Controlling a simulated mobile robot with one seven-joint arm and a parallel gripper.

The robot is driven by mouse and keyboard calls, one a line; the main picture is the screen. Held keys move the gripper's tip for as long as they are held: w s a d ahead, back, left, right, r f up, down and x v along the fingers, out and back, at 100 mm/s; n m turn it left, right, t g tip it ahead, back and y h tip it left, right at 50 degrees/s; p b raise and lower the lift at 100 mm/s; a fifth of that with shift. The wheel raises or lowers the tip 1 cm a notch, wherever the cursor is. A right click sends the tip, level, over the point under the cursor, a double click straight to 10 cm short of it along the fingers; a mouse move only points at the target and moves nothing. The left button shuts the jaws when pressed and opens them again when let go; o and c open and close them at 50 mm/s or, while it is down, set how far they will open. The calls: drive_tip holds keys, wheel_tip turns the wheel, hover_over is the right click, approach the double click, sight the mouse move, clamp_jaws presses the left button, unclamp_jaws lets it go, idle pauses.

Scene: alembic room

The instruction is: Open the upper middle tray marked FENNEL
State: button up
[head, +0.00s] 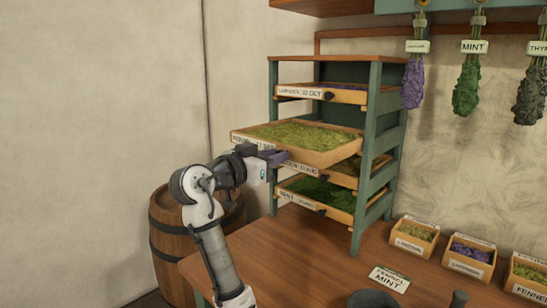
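A green wooden rack (376,142) stands on the table and holds several stacked trays. The upper middle tray (300,141) sticks out of the rack towards the left front, well beyond the others. It is filled with yellow-green herb, and its front label, partly covered by my gripper, seems to read FENNEL. My gripper (268,157) is at the front of this tray, just below its label. The fingertips and the tray's knob are hard to make out, so I cannot tell whether the gripper is shut on it.
The lavender tray (322,93) is above, with a lower middle tray (335,171) and a mint tray (318,197) below. A label card (389,279), mortar (371,299) and small herb boxes (467,257) are on the table. A barrel (170,245) stands left; herb bunches (466,88) hang right.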

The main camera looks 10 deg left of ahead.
drive_tip(key=o, duration=0.4)
drive_tip(key=b+v, duration=0.3)
drive_tip(key=v, duration=1)
drive_tip(key=shift+s+a, duration=0.25)
drive_tip(key=shift+s, duration=0.1)
